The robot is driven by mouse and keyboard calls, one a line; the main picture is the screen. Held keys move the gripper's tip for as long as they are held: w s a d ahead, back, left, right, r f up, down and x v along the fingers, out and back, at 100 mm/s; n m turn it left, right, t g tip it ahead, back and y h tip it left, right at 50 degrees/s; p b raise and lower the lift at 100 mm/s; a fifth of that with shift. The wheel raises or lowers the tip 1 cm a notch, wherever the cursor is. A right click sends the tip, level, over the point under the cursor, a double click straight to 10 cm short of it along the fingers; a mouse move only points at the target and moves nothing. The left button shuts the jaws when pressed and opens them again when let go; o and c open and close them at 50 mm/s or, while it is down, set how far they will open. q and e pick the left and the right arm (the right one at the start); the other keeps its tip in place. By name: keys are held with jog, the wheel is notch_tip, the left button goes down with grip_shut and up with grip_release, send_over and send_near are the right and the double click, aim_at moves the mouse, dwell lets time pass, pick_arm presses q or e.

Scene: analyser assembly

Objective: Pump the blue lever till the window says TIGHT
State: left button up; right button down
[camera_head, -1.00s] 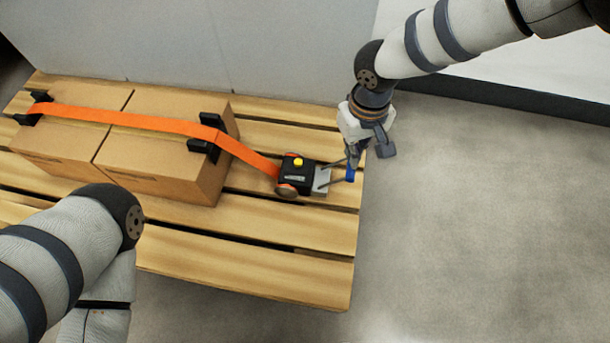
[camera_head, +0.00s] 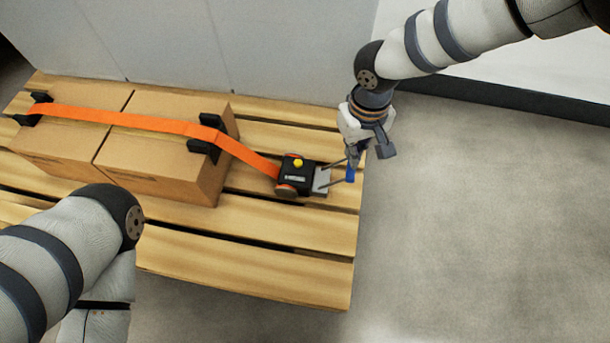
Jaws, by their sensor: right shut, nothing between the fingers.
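The blue lever grip (camera_head: 350,174) is at the end of thin grey rods at the right of a black ratchet box (camera_head: 293,178) with a yellow button on top. The box has a small window (camera_head: 295,178), too small to read. An orange strap (camera_head: 150,120) runs from the box over two cartons. My right gripper (camera_head: 359,158) is shut and empty, just above and beside the blue grip. I cannot tell whether it touches the grip. My left arm shows at the lower left, with its gripper out of view.
The cartons (camera_head: 150,170) stand on a wooden pallet (camera_head: 270,265), with black corner pieces (camera_head: 205,150) under the strap. A grey wall (camera_head: 290,50) is behind the pallet. The floor (camera_head: 480,230) to the right is clear.

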jog(key=shift+f, duration=0.15)
jog(key=shift+f+b, duration=1.05)
jog(key=shift+f, duration=1.7)
jog(key=shift+r+p, duration=1.95)
jog(key=shift+r, duration=1.15)
